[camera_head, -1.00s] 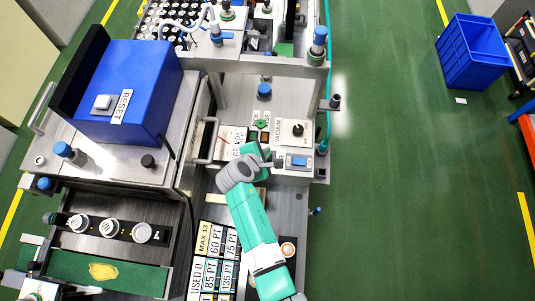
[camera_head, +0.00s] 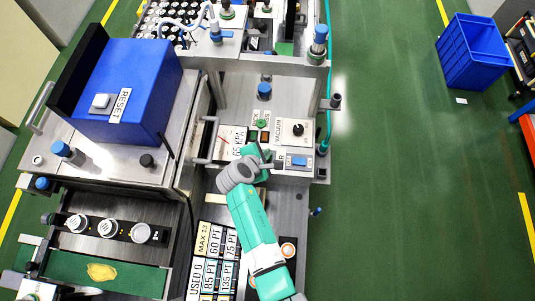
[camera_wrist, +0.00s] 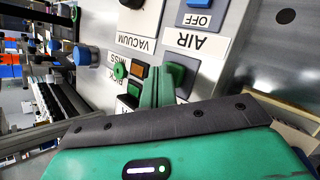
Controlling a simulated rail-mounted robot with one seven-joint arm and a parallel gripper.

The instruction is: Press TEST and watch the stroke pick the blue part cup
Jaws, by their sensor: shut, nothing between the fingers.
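My gripper (camera_head: 268,161) is shut and empty over the control panel at the middle of the head view. In the wrist view its green fingers (camera_wrist: 157,87) are together beside a green square button (camera_wrist: 174,75). The image does not show clearly whether they touch it. The button's label is partly hidden, and I cannot read TEST anywhere. A blue round-topped part (camera_head: 264,91) stands above the panel; a blue knob also shows in the wrist view (camera_wrist: 86,57). I cannot tell which blue piece is the part cup.
The panel carries a VACUUM knob (camera_head: 298,129), a blue AIR switch (camera_head: 299,161), and a green lamp (camera_wrist: 120,71) beside an amber one (camera_wrist: 138,72). A gauge (camera_head: 230,141) reads near a 65 KPA label. A blue RESET box (camera_head: 130,85) stands left. Open green floor lies right.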

